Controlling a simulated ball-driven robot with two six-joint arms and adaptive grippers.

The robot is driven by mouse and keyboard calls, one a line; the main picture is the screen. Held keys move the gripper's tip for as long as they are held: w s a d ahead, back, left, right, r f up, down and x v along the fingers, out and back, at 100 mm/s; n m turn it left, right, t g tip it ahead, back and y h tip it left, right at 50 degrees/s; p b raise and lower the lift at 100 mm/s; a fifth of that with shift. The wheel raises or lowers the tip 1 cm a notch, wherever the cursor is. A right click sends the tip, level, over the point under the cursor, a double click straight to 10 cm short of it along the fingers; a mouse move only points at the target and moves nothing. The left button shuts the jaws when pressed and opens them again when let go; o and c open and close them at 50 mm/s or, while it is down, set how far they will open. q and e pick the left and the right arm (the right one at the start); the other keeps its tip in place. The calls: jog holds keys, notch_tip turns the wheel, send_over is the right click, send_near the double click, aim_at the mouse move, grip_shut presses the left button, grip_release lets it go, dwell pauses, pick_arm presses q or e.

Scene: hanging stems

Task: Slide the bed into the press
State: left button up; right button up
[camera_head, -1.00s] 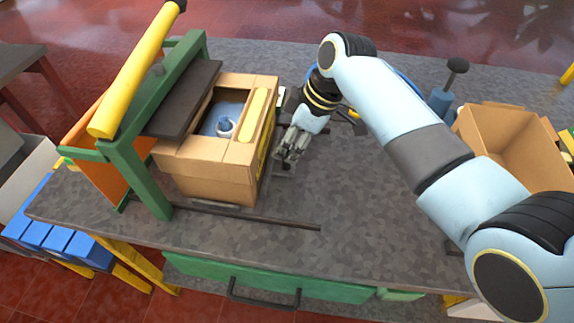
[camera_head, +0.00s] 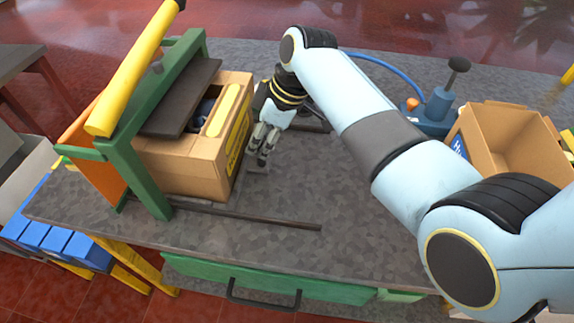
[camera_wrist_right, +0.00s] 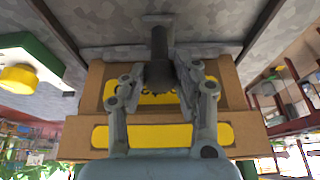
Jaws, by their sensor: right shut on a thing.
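The press has a green frame (camera_head: 150,172), a long yellow lever (camera_head: 135,72) and a dark flat plate (camera_head: 180,98). A cardboard box (camera_head: 195,170) stands partly under that plate, its right part outside the frame. The grey bed (camera_wrist_right: 105,53) shows as a thin slab beyond the box in the right wrist view; most of it is hidden under the box. A dark upright handle (camera_wrist_right: 159,45) stands on the bed's edge. My right gripper (camera_head: 257,160) is shut on this handle, just right of the box. My left gripper is out of view.
A dark rail (camera_head: 270,218) runs along the bench (camera_head: 350,235) in front of the box. An open cardboard carton (camera_head: 505,140) and a blue device with a black knob (camera_head: 440,105) stand at the right. The middle of the bench is clear.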

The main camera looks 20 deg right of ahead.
aim_at(232, 109)
jog(key=shift+w+a+b, duration=0.15)
jog(key=shift+w+a, duration=0.25)
jog(key=shift+a, duration=0.25)
jog(key=shift+w+a+b, duration=0.2)
jog(key=shift+w+a, duration=0.2)
jog(key=shift+a, duration=0.3)
jog(key=shift+w+a+b, duration=0.15)
jog(key=shift+w+a, duration=0.25)
jog(key=shift+a, duration=0.25)
jog(key=o, duration=1.1)
jog(key=shift+a, duration=0.1)
jog(key=o, duration=1)
jog(key=shift+c, duration=0.2)
notch_tip(232, 109, up, 8)
jog(key=p, duration=0.9)
jog(key=shift+r, duration=0.1)
